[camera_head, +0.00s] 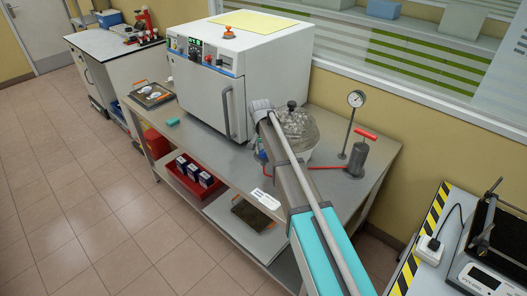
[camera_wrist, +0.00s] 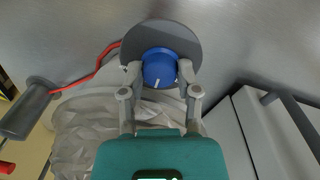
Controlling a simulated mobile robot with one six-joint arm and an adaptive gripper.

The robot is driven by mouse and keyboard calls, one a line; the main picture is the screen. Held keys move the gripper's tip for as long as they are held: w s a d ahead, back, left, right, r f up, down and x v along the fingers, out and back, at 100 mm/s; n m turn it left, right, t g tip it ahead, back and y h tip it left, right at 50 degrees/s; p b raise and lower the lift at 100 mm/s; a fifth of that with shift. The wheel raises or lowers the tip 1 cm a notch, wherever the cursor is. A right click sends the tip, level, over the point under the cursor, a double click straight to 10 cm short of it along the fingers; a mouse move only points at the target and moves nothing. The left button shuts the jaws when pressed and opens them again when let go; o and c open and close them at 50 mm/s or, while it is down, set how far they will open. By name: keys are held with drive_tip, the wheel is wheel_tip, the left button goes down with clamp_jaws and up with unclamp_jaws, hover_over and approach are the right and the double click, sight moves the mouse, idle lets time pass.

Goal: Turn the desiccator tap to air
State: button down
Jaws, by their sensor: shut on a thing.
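The desiccator (camera_head: 298,128) is a clear glass vessel with a dark knob on its lid, standing on the metal bench beside the oven. In the wrist view its crinkled, see-through glass (camera_wrist: 85,135) fills the lower left. The tap (camera_wrist: 159,66) is a round blue knob with a short white mark pointing toward the bottom of the picture, in front of a dark grey disc (camera_wrist: 185,38). My gripper (camera_wrist: 160,73) is shut on the tap, one finger on each side. In the head view my arm hides part of the desiccator, and the fingers are not clear.
The white oven (camera_head: 215,80) stands left of the desiccator; its side and handle are close at the right of the wrist view. A grey pump (camera_head: 356,157) with a red handle and hose, and a gauge on a stand (camera_head: 355,100), are to the right.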

drive_tip(key=n, duration=1.1)
drive_tip(key=shift+s+t, duration=0.1)
drive_tip(key=shift+t, duration=0.2)
drive_tip(key=shift+n, duration=0.4)
drive_tip(key=shift+c, duration=1.6)
unclamp_jaws()
drive_tip(key=shift+m, duration=0.4)
